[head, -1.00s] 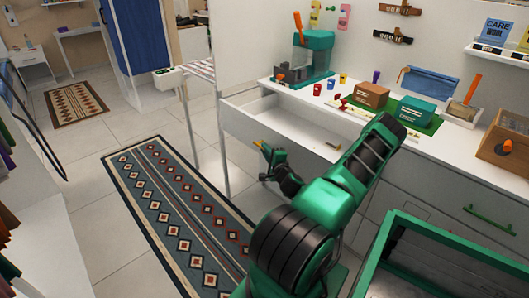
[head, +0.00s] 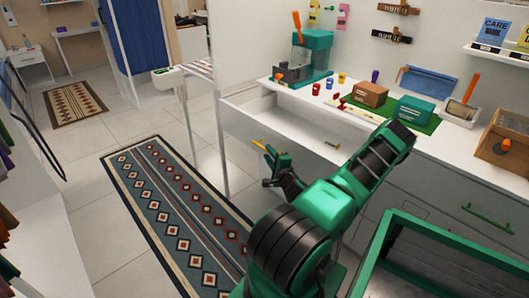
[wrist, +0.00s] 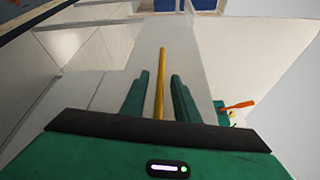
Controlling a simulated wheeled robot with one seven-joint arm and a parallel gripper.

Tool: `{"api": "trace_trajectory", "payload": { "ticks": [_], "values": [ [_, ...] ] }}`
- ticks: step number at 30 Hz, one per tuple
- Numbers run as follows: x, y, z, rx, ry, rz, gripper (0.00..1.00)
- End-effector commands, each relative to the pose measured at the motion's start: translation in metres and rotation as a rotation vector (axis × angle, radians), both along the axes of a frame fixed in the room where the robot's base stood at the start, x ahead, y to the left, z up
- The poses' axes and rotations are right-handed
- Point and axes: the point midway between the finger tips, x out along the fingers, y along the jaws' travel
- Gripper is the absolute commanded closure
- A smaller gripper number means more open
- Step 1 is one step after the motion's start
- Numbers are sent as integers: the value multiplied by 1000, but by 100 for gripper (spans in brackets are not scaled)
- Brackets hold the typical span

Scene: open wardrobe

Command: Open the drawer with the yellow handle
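The white drawer (head: 285,135) under the counter stands pulled out, with its inside showing in the head view. Its yellow handle (head: 258,144) is on the front face, partly hidden by my gripper. My gripper (head: 270,155) is at the drawer front, close to the handle. In the wrist view the yellow handle (wrist: 160,80) runs lengthwise between the two green fingers of my gripper (wrist: 160,78). The fingers are apart, with a gap showing on each side of the bar.
A drawer with a green handle (head: 487,215) is shut at the right. The counter holds a brown box (head: 369,94), a green box (head: 413,110) and a green machine (head: 312,55). A patterned rug (head: 180,215) lies on clear floor at left. A green-framed case (head: 440,260) is at lower right.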

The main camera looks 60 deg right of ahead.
Motion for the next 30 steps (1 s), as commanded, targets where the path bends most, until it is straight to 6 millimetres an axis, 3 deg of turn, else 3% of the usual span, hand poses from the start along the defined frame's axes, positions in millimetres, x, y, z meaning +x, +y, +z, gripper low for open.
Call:
{"api": "trace_trajectory", "payload": {
  "ticks": [3,12,24,26,30],
  "values": [
    [-22,12,1,5,-1,-5,72],
    [-53,33,3,3,3,-3,72],
    [-58,38,5,-1,2,-1,72],
    [-58,38,5,-1,2,0,82],
    [-49,46,8,-21,13,44,83]
  ]
}}
